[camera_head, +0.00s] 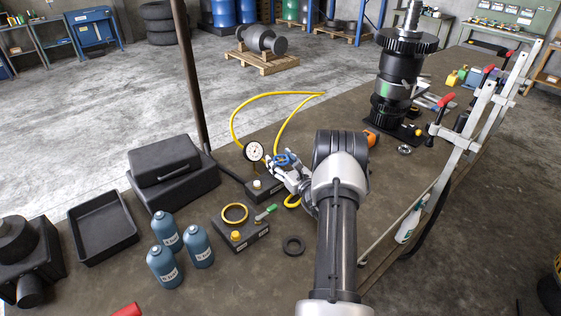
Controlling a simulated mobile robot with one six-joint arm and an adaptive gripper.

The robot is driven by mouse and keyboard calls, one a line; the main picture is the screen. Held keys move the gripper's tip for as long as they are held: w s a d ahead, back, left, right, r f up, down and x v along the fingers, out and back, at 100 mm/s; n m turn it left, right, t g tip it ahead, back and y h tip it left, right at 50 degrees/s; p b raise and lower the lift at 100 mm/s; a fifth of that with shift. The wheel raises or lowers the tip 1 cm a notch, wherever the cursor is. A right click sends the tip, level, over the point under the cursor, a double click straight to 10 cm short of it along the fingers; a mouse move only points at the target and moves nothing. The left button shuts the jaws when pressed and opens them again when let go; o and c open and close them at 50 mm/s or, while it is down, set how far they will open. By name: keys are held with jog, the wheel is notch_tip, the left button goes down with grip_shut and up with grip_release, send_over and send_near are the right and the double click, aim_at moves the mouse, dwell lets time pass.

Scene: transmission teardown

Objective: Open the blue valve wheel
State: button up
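The blue valve wheel (284,158) is small and sits near the middle of the bench, just right of a round white dial gauge (253,151). My gripper (279,167) is right at the wheel, reaching in from the lower right, and its fingers overlap the wheel's edge in this view. My arm and gripper body cover what lies to the right of the wheel. The fingers are too small here to tell whether they are open or closed on the wheel, or whether they touch it.
A yellow hose (257,96) loops behind the wheel. A black block (265,188) lies just in front of it. Blue bottles (166,232), a black tray (102,226) and a black case (165,160) stand left. A tall gear assembly (396,85) stands behind right.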

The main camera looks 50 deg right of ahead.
jog(key=c, duration=0.6)
jog(key=shift+o, duration=0.2)
jog(key=n+y+b, duration=0.2)
jog(key=y+b, duration=0.1)
jog(key=shift+d+f+t, duration=0.1)
jog(key=shift+f+t, duration=0.05)
jog(key=shift+t, duration=0.15)
jog(key=n+y+b, duration=0.2)
jog(key=y+b, duration=0.1)
jog(key=y, duration=0.1)
jog(key=shift+n, duration=0.4)
jog(key=shift+r+y, duration=0.2)
jog(key=shift+y, duration=0.1)
jog(key=o, duration=1.1)
jog(key=s, duration=0.8)
jog(key=s+d, duration=0.1)
jog(key=s, duration=0.3)
jog(key=shift+d, duration=0.1)
